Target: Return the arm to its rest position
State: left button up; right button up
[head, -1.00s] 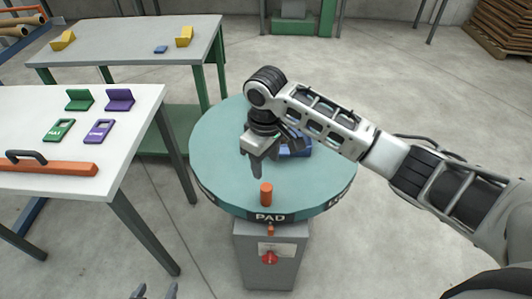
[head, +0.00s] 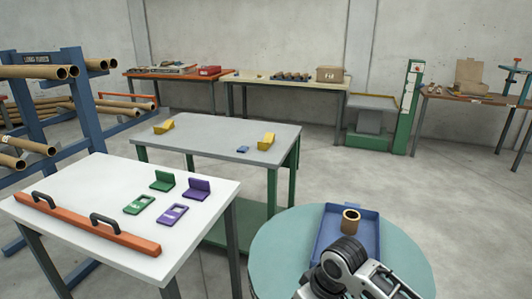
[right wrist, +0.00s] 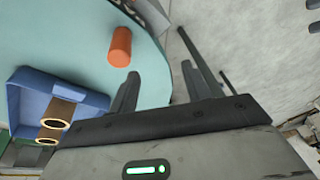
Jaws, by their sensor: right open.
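My right arm (head: 345,268) comes in at the bottom right of the head view, over the near part of the round teal turntable (head: 277,250). Its fingers are not visible there. In the right wrist view my right gripper (right wrist: 158,72) is open, with nothing between its fingers. A blue tray (head: 326,236) with a cardboard tube (head: 350,220) sits on the turntable; the tray also shows in the right wrist view (right wrist: 75,88). My left gripper is out of view.
A white table (head: 75,181) at the left holds an orange bar (head: 85,224) with black handles and green and purple pieces. A grey table (head: 215,131) behind it holds yellow blocks (head: 267,139). A tube rack (head: 75,110) stands far left. Floor at the right is open.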

jog(key=s+a+f+m+t+y, duration=0.2)
jog(key=s+a+f+t, duration=0.15)
jog(key=s+f, duration=0.25)
jog(key=s+d+f+m+t+h, duration=0.1)
jog(key=s+d+m+t, duration=0.1)
jog(key=s+d+t, duration=0.3)
jog(key=s+d, duration=0.3)
jog(key=s, duration=0.1)
jog(key=shift+s+d+h, duration=0.3)
jog(key=shift+s, duration=0.05)
